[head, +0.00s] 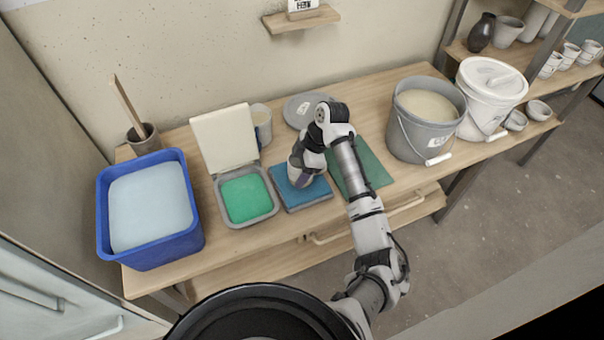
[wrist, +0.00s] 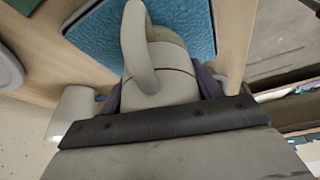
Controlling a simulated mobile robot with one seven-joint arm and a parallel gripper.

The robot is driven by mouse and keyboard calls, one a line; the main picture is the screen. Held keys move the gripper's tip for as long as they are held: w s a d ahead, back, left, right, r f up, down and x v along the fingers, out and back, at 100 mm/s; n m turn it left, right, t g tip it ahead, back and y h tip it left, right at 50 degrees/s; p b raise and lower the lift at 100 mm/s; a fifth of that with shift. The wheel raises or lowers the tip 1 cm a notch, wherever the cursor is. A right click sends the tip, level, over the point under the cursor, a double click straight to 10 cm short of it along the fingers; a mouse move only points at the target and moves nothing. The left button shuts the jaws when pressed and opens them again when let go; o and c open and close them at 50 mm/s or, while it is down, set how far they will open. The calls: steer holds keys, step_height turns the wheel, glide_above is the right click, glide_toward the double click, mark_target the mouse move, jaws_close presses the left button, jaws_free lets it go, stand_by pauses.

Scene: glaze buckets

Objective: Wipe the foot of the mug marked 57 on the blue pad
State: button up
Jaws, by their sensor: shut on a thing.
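The blue pad (head: 316,193) lies in a shallow grey tray on the workbench; part of it also shows in the wrist view (wrist: 190,22). My gripper (head: 301,179) points down over the pad. In the wrist view my gripper (wrist: 162,88) is shut on a pale grey-beige mug (wrist: 172,58), one finger on each side, with the looped handle towards the camera. The mug is over the pad; I cannot tell whether its foot touches it. No number shows on the mug, and in the head view it is mostly hidden by my gripper.
A green pad (head: 247,198) in a grey lidded box is left of the blue pad. A blue tub (head: 150,255) of pale liquid stands at far left. A dark green mat (head: 372,168) lies to the right, then a grey bucket (head: 410,140) and a white bucket (head: 480,110).

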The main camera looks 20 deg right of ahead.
mark_target(296, 172)
steer(key=shift+w+b, duration=0.55)
steer(key=shift+w, duration=1.55)
steer(key=shift+s+p, duration=0.5)
steer(key=shift+s, duration=0.75)
steer(key=shift+s+f, duration=0.15)
steer(key=shift+s, duration=2.15)
steer(key=shift+p, duration=0.3)
steer(key=shift+r+p, duration=2.4)
steer(key=shift+r, duration=1.2)
steer(key=shift+f, duration=0.1)
